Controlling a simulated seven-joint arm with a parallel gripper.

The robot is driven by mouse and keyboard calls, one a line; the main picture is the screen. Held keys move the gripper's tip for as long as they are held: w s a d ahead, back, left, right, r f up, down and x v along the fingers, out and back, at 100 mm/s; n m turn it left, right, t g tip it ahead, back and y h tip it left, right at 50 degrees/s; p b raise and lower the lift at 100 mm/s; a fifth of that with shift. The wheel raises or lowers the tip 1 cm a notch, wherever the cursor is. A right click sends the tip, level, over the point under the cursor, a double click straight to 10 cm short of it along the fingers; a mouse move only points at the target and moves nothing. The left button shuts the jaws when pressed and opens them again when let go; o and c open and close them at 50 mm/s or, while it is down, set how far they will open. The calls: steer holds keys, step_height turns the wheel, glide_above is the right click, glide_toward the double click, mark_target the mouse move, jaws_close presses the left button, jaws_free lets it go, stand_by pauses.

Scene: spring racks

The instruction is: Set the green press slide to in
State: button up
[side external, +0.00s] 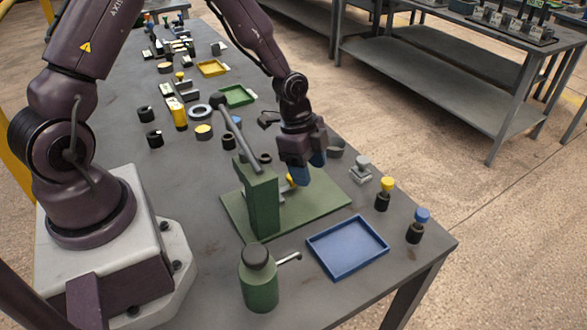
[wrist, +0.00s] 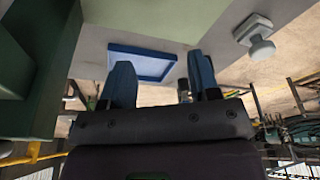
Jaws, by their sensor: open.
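The green press stands on a green base plate (side external: 325,208) on the grey table, with an upright green column (side external: 262,200) and a long grey lever (side external: 237,137) slanting up to the left. A small yellow part (side external: 291,179) shows low between the column and my gripper. I cannot tell the slide's position; my gripper covers that area. My gripper (side external: 309,167) points down over the plate, right of the column, blue fingers apart. In the wrist view the open fingers (wrist: 162,83) have nothing visible between them, and the green column (wrist: 50,70) is at the left.
A blue tray (side external: 318,259) and a green bottle (side external: 259,285) stand in front of the press. Yellow-topped (side external: 384,193) and blue-topped (side external: 418,226) black pieces and a grey knob (side external: 361,169) stand to the right. Several small parts and trays crowd the table behind.

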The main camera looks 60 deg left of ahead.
steer(key=w+a+r+n+g+y, duration=0.1)
steer(key=w+r+n+g+y, duration=0.2)
steer(key=r+g+y, duration=0.3)
steer(key=shift+t, duration=0.7)
steer(key=x, duration=1.2)
steer(key=shift+f, duration=0.15)
steer(key=shift+c, duration=0.5)
